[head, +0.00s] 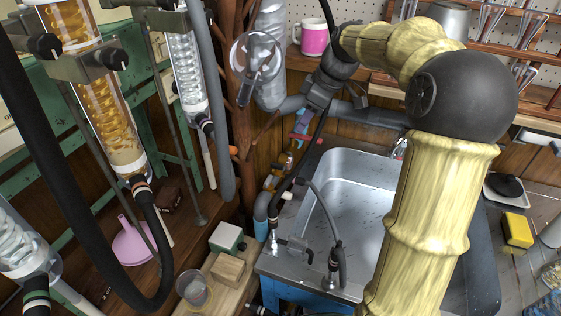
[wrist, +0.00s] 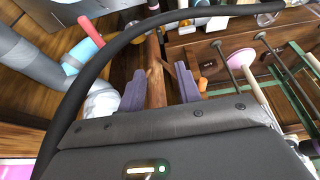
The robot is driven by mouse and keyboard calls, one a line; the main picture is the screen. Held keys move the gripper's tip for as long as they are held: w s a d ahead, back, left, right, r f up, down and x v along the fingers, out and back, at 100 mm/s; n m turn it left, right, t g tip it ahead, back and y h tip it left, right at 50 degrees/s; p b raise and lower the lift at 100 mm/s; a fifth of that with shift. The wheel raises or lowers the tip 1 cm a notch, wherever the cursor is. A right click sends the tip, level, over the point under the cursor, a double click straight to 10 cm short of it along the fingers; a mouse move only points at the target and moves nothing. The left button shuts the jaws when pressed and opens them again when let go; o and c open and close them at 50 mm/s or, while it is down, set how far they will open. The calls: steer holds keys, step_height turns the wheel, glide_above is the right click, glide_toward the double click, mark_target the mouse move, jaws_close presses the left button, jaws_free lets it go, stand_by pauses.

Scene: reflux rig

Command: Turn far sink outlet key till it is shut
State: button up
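The sink (head: 350,205) is a steel basin in the middle of the head view. Small brass and red fittings (head: 270,183) sit by its far left corner; I cannot tell which one is the far outlet key. A grey valve fitting (head: 292,246) and a second fitting with a hose (head: 333,272) stand at the near left edge.
Glass coil condensers (head: 105,120) and black hoses fill the left. A pink mug (head: 311,38) stands on the back shelf. A wooden block (head: 228,269) and a glass beaker (head: 193,287) stand left of the sink. A yellow sponge (head: 517,229) lies at right. A dark hose (wrist: 75,95) arcs close by my gripper.

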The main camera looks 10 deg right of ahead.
mark_target(278, 164)
steer(key=b+x, duration=0.4)
steer(key=x, duration=1.3)
steer(key=shift+a+f, duration=0.2)
jaws_close()
